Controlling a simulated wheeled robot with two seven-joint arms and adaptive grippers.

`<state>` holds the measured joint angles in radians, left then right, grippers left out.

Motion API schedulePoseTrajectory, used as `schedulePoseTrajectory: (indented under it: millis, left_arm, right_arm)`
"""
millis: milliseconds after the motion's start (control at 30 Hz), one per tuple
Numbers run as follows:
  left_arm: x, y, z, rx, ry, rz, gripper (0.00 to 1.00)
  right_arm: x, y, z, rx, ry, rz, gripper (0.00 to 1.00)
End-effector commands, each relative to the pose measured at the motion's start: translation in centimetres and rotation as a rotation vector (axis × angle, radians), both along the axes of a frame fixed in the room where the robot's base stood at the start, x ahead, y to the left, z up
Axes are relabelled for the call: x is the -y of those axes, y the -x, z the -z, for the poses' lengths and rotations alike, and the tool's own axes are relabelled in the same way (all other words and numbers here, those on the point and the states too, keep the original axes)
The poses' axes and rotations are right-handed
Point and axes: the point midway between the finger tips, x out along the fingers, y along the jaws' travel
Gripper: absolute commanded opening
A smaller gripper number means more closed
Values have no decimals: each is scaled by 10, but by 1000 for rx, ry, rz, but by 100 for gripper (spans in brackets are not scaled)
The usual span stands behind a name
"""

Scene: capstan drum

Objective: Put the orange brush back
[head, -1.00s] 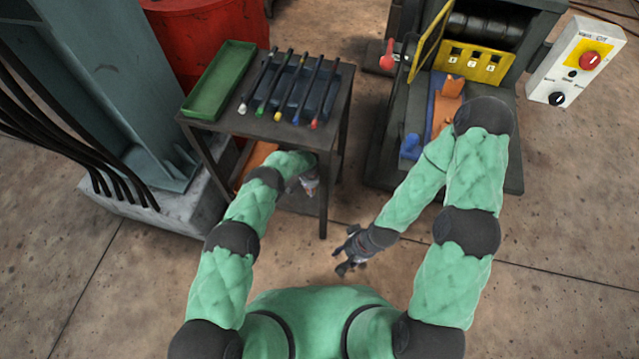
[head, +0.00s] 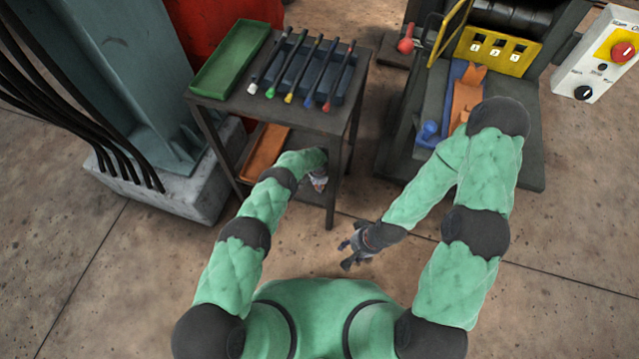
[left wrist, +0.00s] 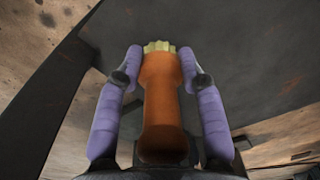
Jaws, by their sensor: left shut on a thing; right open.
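The orange brush (left wrist: 163,100) shows in the left wrist view, with a thick orange handle and pale yellow bristles at its far end. My left gripper (left wrist: 160,55) is shut on it, one purple finger along each side. In the head view my left gripper (head: 318,182) is low beside the cart's near side, partly hidden by the cart top, and the brush cannot be made out there. An orange tray (head: 265,150) lies on the cart's lower shelf, partly covered. My right gripper (head: 352,248) is open and empty, above the floor right of the cart.
The dark cart (head: 345,120) carries a green tray (head: 230,60) and a rack (head: 348,80) with several colour-tipped rods. A cart leg (head: 331,205) stands close to my left gripper. The capstan machine (head: 520,175) and a control box (head: 600,55) are at right, a steel column (head: 130,90) at left.

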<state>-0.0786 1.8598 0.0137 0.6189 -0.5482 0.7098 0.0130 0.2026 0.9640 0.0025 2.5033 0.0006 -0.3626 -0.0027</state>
Motion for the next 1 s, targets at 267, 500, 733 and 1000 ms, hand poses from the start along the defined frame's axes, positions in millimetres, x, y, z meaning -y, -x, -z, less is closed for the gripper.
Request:
schedulePoseTrajectory:
  millis: [267, 500, 733, 1000]
  left_arm:
    - [0, -1, 0, 1, 0, 0, 6]
    - [0, -1, 2, 2, 0, -1, 6]
    - [0, -1, 7, 1, 0, 1, 6]
    - [0, -1, 9, 0, -1, 1, 66]
  right_arm:
    - [0, 0, 0, 0, 0, 0, 46]
    - [0, 0, 0, 0, 0, 0, 46]
    - [0, 0, 0, 0, 0, 0, 46]
    - [0, 0, 0, 0, 0, 0, 46]
